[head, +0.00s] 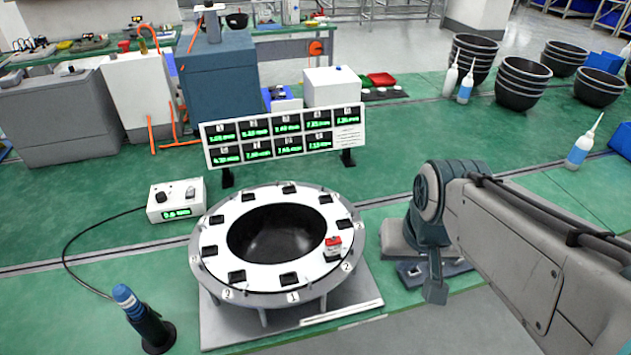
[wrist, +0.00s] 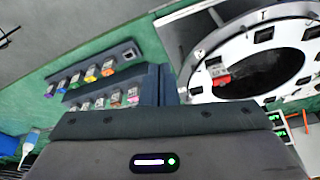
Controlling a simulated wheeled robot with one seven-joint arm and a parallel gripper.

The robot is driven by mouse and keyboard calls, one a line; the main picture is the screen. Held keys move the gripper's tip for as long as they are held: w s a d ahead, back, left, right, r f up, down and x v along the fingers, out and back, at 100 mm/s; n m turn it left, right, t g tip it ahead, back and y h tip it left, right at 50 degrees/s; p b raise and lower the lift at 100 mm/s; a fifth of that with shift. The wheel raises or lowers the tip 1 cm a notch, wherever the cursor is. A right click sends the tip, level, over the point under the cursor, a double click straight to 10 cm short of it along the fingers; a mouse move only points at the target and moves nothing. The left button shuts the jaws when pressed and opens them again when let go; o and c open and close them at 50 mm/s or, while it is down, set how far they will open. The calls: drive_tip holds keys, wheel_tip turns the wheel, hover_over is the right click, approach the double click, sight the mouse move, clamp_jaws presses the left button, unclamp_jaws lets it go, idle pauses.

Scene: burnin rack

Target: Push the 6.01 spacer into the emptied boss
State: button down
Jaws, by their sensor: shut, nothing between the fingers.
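The white ring (head: 230,215) has square dark bosses around its rim and a large dark bowl-like centre. A red-topped block (head: 333,243) stands at the ring's right side; it also shows red in the wrist view (wrist: 222,78). I cannot read a size on it. My gripper (head: 435,292) is shut and empty, pointing down to the right of the ring, apart from it. Its dark fingers (wrist: 165,85) show between the spacer rack and ring in the wrist view. Several spacers with coloured tops (wrist: 91,74) stand in two rows; their labels are unreadable. One rack slot (wrist: 128,55) looks empty.
A display board (head: 283,135) with green readings stands behind the ring. A small meter box (head: 176,200) with a cable and a blue-topped handheld tool (head: 140,315) are to the left. Bottles and stacked black bowls (head: 522,82) are at the back right.

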drive_tip(key=w+a+r+m+g+p, duration=0.1)
drive_tip(key=w+a+r+m+p, duration=0.1)
drive_tip(key=w+a+p, duration=0.3)
drive_tip(key=m+g+p, duration=0.2)
hover_over(334, 237)
drive_tip(key=shift+s+d+f, duration=0.1)
drive_tip(key=shift+f, duration=0.3)
drive_tip(key=shift+a+f+b, duration=0.2)
drive_tip(key=shift+f+b, duration=0.15)
drive_tip(key=shift+b, duration=0.05)
drive_tip(key=shift+f+b, duration=2.15)
drive_tip(key=shift+f, duration=0.65)
drive_tip(key=shift+f+b, duration=0.4)
drive_tip(key=shift+f, duration=0.1)
drive_tip(key=shift+r, duration=0.1)
